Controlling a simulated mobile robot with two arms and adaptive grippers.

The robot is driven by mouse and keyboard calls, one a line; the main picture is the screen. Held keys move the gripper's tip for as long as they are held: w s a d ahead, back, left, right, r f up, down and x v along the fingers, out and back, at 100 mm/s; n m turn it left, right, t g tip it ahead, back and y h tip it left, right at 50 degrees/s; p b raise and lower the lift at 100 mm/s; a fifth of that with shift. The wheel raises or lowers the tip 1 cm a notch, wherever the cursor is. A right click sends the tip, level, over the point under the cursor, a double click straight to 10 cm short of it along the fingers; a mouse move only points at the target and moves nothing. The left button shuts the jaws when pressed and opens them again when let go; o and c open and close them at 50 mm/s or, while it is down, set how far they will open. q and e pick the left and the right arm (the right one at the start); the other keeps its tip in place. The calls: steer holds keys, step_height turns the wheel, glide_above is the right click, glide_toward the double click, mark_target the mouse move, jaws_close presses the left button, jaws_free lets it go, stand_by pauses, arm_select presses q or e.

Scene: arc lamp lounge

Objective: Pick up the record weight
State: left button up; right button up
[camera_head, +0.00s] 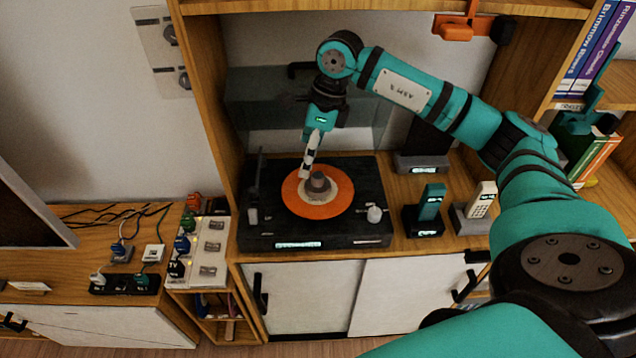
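The record weight (318,185) is a small grey knob-shaped piece. It sits at the centre of an orange disc (298,202) with a pale middle, on the black turntable (365,200). My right arm reaches in from the right, and its gripper (306,172) points down at the weight. The fingertips are just above or beside the weight's top left; I cannot tell whether they touch it. The fingers are seen edge-on and overlap, so their opening is hidden. My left gripper is not in view.
The turntable stands in a wooden shelf unit, with a side panel (215,90) close on its left. A teal handset (431,202) and a white handset (482,200) stand to its right. Left are a switch panel (211,245) and cables. Books (590,50) fill the upper right.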

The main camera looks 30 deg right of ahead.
steer(key=h, duration=0.2)
glide_toward(319, 175)
steer(key=d, duration=0.1)
steer(key=f, duration=0.2)
steer(key=f+p, duration=0.1)
steer(key=f, duration=0.1)
steer(key=f+p, duration=0.1)
steer(key=shift+w+a+f, duration=0.15)
steer(key=shift+w+f, duration=0.2)
steer(key=shift+f, duration=0.05)
steer(key=shift+a+f, duration=0.1)
steer(key=shift+f, duration=0.45)
steer(key=shift+a+f+p, duration=0.15)
steer(key=shift+f+p, duration=0.15)
steer(key=shift+p, duration=0.1)
steer(key=f, duration=0.1)
steer(key=f+p, duration=0.1)
steer(key=a+f, duration=0.1)
steer(key=shift+w+f, duration=0.3)
steer(key=shift+f, duration=0.45)
steer(key=shift+c, duration=0.3)
